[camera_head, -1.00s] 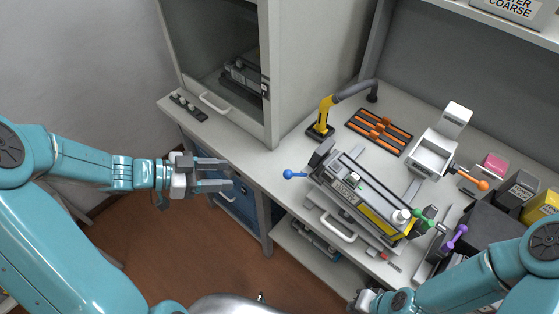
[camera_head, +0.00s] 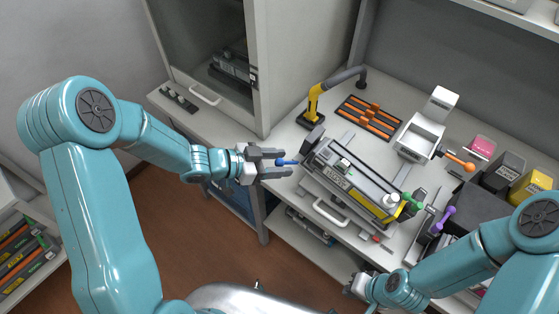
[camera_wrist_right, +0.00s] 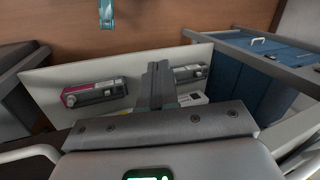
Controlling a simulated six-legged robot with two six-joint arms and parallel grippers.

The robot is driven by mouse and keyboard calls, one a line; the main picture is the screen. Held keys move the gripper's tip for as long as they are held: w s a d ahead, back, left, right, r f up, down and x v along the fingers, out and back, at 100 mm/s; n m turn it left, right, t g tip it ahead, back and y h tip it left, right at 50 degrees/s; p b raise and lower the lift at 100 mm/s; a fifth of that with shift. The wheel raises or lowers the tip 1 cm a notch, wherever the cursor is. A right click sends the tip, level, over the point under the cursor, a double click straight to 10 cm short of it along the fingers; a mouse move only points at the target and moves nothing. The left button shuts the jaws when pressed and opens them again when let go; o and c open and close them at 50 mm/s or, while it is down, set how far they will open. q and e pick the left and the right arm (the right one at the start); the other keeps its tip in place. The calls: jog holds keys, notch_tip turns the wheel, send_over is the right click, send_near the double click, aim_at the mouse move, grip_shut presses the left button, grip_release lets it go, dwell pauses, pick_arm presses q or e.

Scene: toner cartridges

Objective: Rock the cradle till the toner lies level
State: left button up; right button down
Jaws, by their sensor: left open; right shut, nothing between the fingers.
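The cradle (camera_head: 322,187) stands on the bench with a long grey and black toner cartridge (camera_head: 362,182) lying in it. A blue-knobbed handle (camera_head: 285,162) sticks out at its left end, and a green handle (camera_head: 413,199) is at its right end. My left gripper (camera_head: 288,163) is open, with the blue knob between its fingers; I cannot tell whether they touch it. My right gripper (camera_head: 352,286) is low in front of the bench, apart from the cradle. In the right wrist view its fingers (camera_wrist_right: 159,82) are shut and empty. The toner inside the cartridge is hidden.
A yellow nozzle on a hose (camera_head: 313,105) stands behind the cradle. A glass-fronted cabinet (camera_head: 262,70) rises at the back left.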

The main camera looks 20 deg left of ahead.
aim_at(277, 183)
pick_arm(q)
jog(key=shift+w+d+f, duration=0.1)
jog(key=shift+d, duration=0.15)
jog(key=shift+a, duration=0.1)
grip_shut()
jog(key=f+b, duration=0.1)
jog(key=f, duration=0.1)
jog(key=f+n+h+b, duration=0.1)
jog(key=f+b, duration=0.1)
jog(key=a+f+n+h+b, duration=0.1)
jog(key=f, duration=0.2)
jog(key=shift+w+b, duration=0.2)
jog(key=shift+b, duration=0.15)
jog(key=shift+d+f+n+h, duration=0.1)
jog(key=shift+n+h, duration=0.2)
jog(key=shift+h, duration=0.1)
grip_release()
